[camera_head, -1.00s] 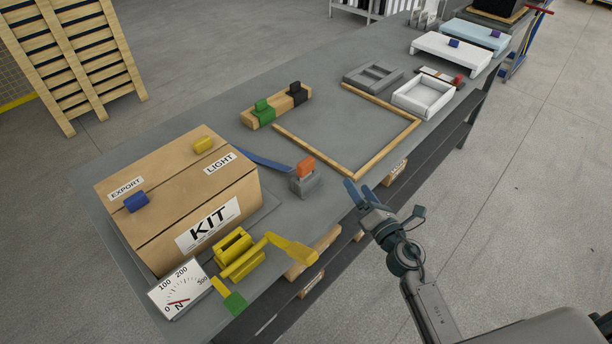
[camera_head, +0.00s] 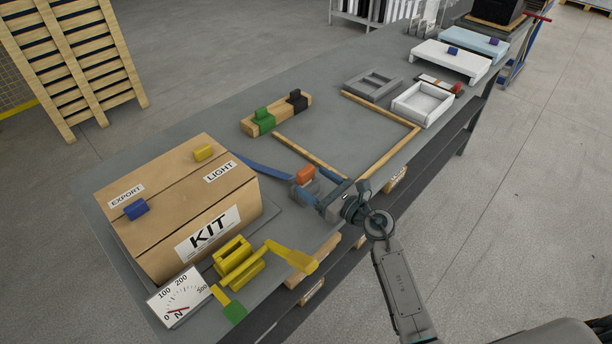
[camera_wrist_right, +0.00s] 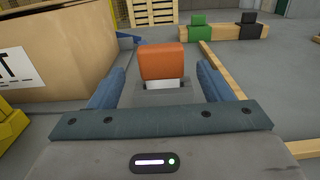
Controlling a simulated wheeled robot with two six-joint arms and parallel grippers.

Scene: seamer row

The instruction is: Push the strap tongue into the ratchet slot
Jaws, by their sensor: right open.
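An orange block (camera_head: 305,174), apparently the strap tongue's grip, stands upright in a grey holder (camera_head: 302,193) near the table's front edge. A blue strap (camera_head: 262,168) runs from behind the carton to it. In the right wrist view the orange block (camera_wrist_right: 162,61) shows a pale strip at its foot. My right gripper (camera_head: 322,188) is open, its blue fingers on either side of the orange block; contact is not clear. The yellow ratchet (camera_head: 232,254) with its long lever (camera_head: 286,252) sits in front of the carton; its slot cannot be made out. My left gripper is not in view.
The KIT carton (camera_head: 170,215) stands left of the holder, with a gauge (camera_head: 181,297) and green tab (camera_head: 235,312) in front. A wooden frame (camera_head: 312,155), a block with green and black clips (camera_head: 276,118) and trays (camera_head: 421,104) lie farther right and back.

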